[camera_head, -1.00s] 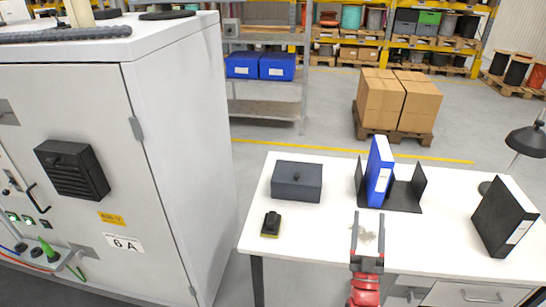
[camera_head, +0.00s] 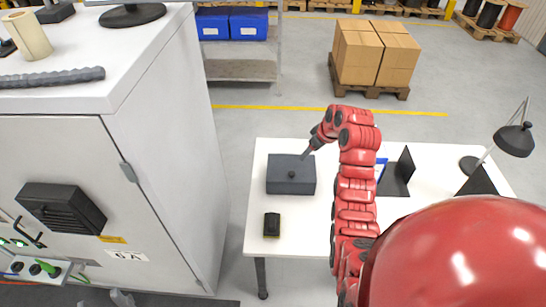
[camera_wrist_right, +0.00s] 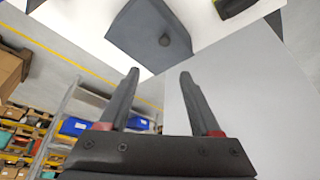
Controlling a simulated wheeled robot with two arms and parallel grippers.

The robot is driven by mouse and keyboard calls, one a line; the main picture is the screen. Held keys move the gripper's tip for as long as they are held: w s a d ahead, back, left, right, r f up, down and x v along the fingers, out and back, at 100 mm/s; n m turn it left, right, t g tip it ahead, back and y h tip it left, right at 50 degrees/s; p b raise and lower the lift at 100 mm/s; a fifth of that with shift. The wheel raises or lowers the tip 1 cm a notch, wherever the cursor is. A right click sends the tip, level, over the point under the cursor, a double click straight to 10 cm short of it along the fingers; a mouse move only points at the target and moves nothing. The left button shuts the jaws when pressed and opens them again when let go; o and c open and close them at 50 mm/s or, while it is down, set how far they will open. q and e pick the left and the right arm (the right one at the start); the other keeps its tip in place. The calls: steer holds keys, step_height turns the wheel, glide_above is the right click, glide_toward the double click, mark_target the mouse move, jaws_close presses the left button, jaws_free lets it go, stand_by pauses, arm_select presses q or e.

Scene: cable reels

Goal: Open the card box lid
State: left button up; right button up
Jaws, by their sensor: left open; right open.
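My left gripper (camera_head: 120,298) is at the bottom edge, partly cut off, open, away from the box.
A black and yellow device (camera_head: 271,225) lies in front of the box. My right arm hides most of the blue binder (camera_head: 380,168) beside a black bookend (camera_head: 398,175). A lamp (camera_head: 515,140) stands at the right. A large cabinet (camera_head: 165,150) stands left of the table (camera_head: 285,240).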

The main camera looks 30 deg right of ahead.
steer(key=b, duration=0.8)
glide_toward(292, 173)
steer(key=shift+g, duration=0.3)
steer(key=p+x, duration=0.1)
steer(key=x, duration=0.1)
steer(key=p+x, duration=0.1)
steer(key=x, duration=0.1)
steer(key=p+x, duration=0.1)
steer(key=x, duration=0.1)
steer(key=shift+w+r, duration=0.1)
steer(key=shift+w, duration=0.15)
steer(key=shift+x, duration=0.95)
steer(key=shift+d, duration=0.1)
jaws_close()
